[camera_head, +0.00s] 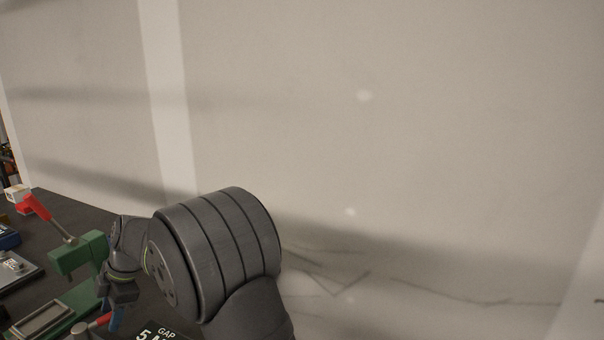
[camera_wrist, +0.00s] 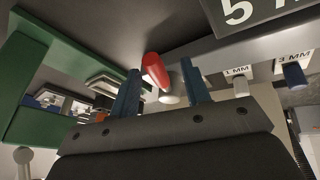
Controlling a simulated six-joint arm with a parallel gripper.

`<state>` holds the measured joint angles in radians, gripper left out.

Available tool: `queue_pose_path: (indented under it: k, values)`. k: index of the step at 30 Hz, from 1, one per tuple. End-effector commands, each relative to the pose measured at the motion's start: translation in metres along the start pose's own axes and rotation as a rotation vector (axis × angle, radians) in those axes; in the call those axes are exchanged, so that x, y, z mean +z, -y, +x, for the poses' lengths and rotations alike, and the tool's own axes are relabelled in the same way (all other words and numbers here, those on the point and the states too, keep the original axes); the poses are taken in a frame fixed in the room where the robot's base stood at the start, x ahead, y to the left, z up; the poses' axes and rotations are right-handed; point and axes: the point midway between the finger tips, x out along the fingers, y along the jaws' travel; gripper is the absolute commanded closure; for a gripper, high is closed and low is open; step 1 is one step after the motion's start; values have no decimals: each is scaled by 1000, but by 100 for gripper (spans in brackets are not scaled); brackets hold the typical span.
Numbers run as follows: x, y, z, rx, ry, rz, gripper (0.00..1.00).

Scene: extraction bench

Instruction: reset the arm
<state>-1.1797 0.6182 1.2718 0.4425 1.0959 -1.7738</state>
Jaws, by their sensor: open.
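My gripper (camera_wrist: 160,68) is open in the wrist view, its two blue fingers apart. A red-ended rod or handle (camera_wrist: 153,68) with a pale round part shows between the fingers in the picture; I cannot tell whether it touches them. In the head view my gripper (camera_head: 116,314) is at the lower left, partly hidden by my dark arm, with a red piece (camera_head: 101,321) close to it. Nothing is visibly held.
A green frame (camera_head: 78,256) with a red lever (camera_head: 35,207) stands left of my arm. A sign reading "GAP 5 M" (camera_head: 160,334) is below. A pale wall (camera_head: 400,130) rises behind.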

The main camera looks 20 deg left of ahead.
Motion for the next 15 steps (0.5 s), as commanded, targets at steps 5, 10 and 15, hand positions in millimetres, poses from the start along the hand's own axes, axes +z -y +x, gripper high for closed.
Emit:
queue_pose_path:
  k: [5, 10, 15]
  values:
    - [-2, 7, -3, 41, 20, 92, 57]
    - [-2, 10, -3, 57, 28, 134, 57]
    - [-2, 10, -3, 60, 30, 141, 57]
